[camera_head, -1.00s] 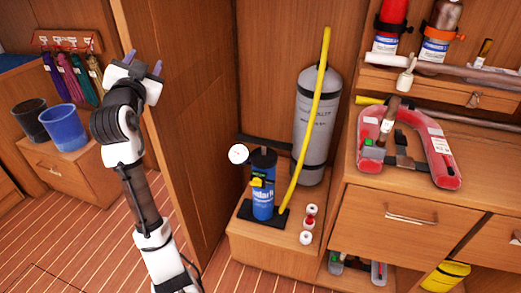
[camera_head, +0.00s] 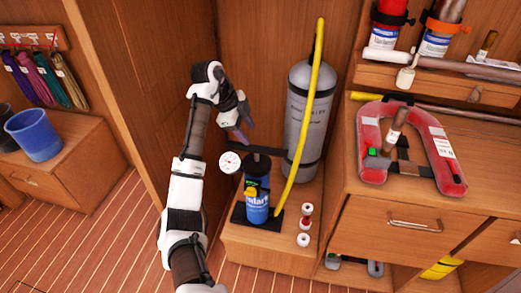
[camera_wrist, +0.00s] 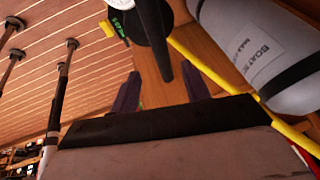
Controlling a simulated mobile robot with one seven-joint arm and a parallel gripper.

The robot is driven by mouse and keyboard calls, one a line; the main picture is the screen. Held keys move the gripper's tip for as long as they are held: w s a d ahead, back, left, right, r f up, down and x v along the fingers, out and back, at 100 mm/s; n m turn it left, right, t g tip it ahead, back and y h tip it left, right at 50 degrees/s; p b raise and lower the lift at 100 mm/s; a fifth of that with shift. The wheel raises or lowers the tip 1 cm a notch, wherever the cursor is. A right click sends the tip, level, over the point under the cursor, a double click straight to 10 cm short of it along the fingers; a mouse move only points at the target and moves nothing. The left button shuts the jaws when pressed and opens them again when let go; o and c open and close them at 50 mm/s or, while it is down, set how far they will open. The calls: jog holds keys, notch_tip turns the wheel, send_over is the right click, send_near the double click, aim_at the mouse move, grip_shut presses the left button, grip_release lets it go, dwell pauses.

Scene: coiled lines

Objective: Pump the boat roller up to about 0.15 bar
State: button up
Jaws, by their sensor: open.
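The boat roller (camera_head: 308,118) is a grey upright cylinder on the low wooden bench; its lettering shows in the wrist view (camera_wrist: 262,50). A blue pump (camera_head: 257,208) on a black base stands at its left front, with a round white gauge (camera_head: 230,162) whose reading is too small to tell. A yellow hose (camera_head: 310,120) runs from the roller's top down to the pump's foot. My gripper (camera_head: 241,133) is open and empty, above and behind the pump. In the wrist view, a dark bar (camera_wrist: 156,40) near the pump points toward the gap between my fingers.
Small red-and-white fittings (camera_head: 305,222) lie on the bench right of the pump. A counter at right carries a red U-shaped float (camera_head: 372,150). A wooden panel (camera_head: 150,80) rises at left; a blue bucket (camera_head: 34,137) stands beyond it.

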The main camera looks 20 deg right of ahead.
aim_at(262, 153)
jog(key=p+x, duration=0.2)
jog(key=x, duration=1)
jog(key=shift+a, duration=0.1)
grip_shut()
